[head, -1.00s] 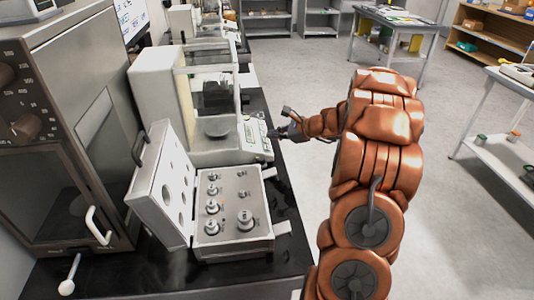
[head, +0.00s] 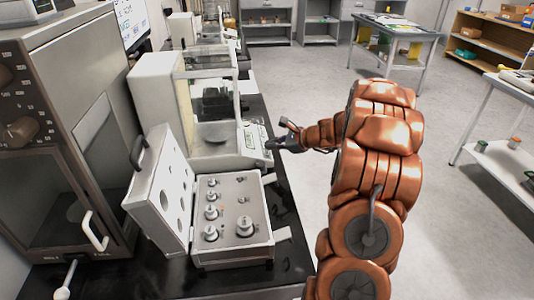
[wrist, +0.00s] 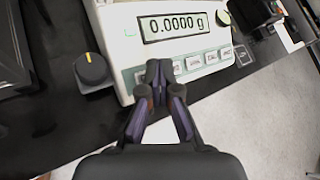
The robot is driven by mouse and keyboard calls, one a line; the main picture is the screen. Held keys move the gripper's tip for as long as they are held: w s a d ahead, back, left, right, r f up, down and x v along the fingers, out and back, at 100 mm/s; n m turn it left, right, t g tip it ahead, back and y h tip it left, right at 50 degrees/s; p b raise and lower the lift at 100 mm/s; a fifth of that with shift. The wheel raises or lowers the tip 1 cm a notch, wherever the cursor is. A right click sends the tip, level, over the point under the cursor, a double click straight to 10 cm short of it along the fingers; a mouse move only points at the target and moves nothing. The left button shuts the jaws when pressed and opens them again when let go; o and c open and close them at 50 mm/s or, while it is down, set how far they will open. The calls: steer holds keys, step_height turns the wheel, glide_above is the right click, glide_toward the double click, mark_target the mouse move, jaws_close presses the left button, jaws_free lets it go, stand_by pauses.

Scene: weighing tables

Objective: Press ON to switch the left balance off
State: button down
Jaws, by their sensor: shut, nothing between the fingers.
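The balance (head: 160,90) is a pale unit with a glass chamber on the dark bench, beyond the weight box. In the wrist view its front panel (wrist: 215,15) fills the top, and the lit display (wrist: 175,27) reads 0.0000 g. A row of buttons (wrist: 211,57) runs below the display; their labels are too small to read surely. My gripper (wrist: 160,72) is shut and empty, its tips over the left part of this row and hiding some of it. Contact with a button cannot be told. In the head view my gripper (head: 270,144) is at the panel's right front edge.
An open weight box (head: 262,238) with several metal weights stands in front of the balance, its lid (head: 150,205) leaning left. A large oven-like cabinet (head: 75,75) stands at left. A dark knob (wrist: 92,70) is beside the panel.

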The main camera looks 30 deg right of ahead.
steer(key=shift+f, duration=0.15)
stand_by(0.7)
steer(key=shift+w+a+f, duration=0.1)
steer(key=shift+a+f, duration=0.05)
steer(key=shift+f, duration=0.1)
steer(key=shift+a+f+b, duration=0.15)
steer(key=shift+f+b, duration=0.2)
steer(key=shift+b, duration=0.1)
stand_by(0.7)
stand_by(0.3)
steer(key=shift+d+r+p, duration=0.25)
steer(key=shift+r+p, duration=0.5)
steer(key=r+p, duration=0.1)
steer(key=d+r+p, duration=0.1)
steer(key=r, duration=0.1)
steer(key=s+r+p, duration=0.1)
steer(key=p, duration=0.1)
steer(key=shift+d+r, duration=0.35)
stand_by(0.8)
